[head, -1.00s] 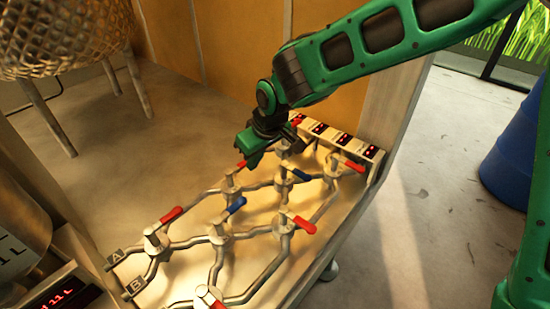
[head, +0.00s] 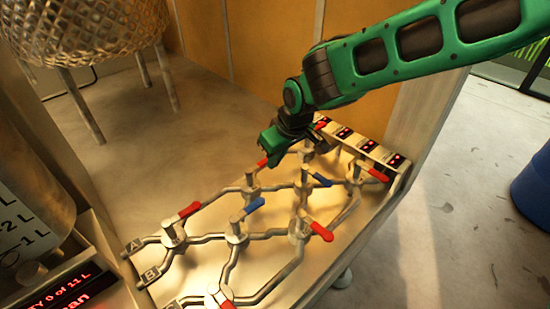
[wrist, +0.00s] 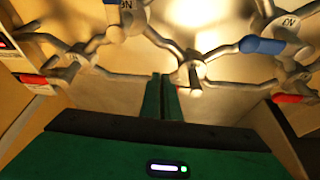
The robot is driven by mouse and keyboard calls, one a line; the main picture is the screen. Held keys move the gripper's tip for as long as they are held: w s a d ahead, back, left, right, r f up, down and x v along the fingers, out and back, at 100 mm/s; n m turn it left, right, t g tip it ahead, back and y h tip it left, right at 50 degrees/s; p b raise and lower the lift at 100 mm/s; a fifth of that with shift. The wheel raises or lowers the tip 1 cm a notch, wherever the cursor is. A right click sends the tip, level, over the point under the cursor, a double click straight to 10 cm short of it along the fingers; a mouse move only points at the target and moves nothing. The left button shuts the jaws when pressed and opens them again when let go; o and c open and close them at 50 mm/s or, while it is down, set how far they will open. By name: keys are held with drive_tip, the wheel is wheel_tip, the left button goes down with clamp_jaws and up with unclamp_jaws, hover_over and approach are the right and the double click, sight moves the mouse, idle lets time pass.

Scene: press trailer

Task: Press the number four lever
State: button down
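Several valves with red or blue lever handles sit on a grey pipe network. A red lever (head: 188,210) is at the left, with a blue lever (head: 247,210) beside it. Another blue lever (head: 320,180) is in the middle, and a red lever (head: 377,175) is at the right. I cannot tell which is number four. My gripper (head: 267,150) is over the back of the pipes, close to a partly hidden red lever (head: 262,161); contact is unclear. In the wrist view the fingers (wrist: 164,97) are together, with nothing visible between them, below a valve (wrist: 190,72).
Pipe inlets marked A (head: 133,245) and B (head: 149,275) are at the left. Small red displays (head: 369,146) line the back right. A lit volume readout (head: 60,290) is at lower left. A wire basket on legs (head: 90,30) stands behind, and a blue barrel (head: 533,190) stands right.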

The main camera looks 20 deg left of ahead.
drive_tip(key=s+d+r, duration=0.3)
drive_tip(key=d+r, duration=0.4)
drive_tip(key=r, duration=0.2)
drive_tip(key=shift+s+r, duration=0.15)
drive_tip(key=shift+s, duration=0.1)
drive_tip(key=w+d+r+m+h, duration=0.1)
drive_tip(key=d+m+h, duration=0.5)
drive_tip(key=d, duration=2.7)
drive_tip(key=s+d+f+m+g+y, duration=0.2)
drive_tip(key=s+d+m, duration=1)
drive_tip(key=s+d, duration=0.7)
drive_tip(key=s, duration=0.3)
drive_tip(key=shift+d+f+g+y, duration=0.15)
drive_tip(key=shift+f+g+y, duration=0.1)
drive_tip(key=shift+g+y, duration=0.05)
